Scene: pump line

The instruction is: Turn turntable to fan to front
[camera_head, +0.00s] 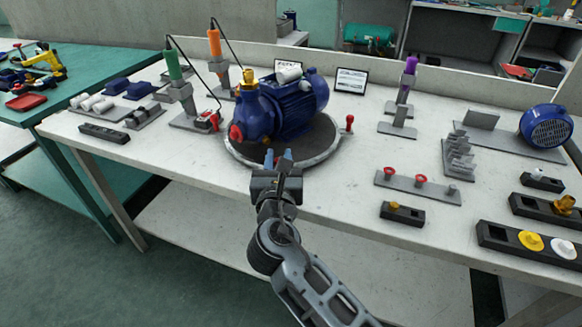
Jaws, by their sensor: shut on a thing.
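The round turntable (238,150) lies on the white bench, with a grey rim and dark top. A blue pump with motor (290,105) stands on it. Its red-capped pump end (236,132) points to the front left, and its motor end points to the back right, so the fan face is hidden. A red-knobbed handle (350,123) stands at the turntable's right edge. My gripper (278,156) is at the turntable's near rim, its blue-tipped fingers shut on part of it. The exact part held is hidden between the fingers.
Green and orange tools (174,66) hang on stands behind left. A purple tool (408,75) stands to the right. A blue fan cover (546,126) sits on a plate at far right. Dark trays (402,213) and a red-knobbed rack (420,183) occupy the right front.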

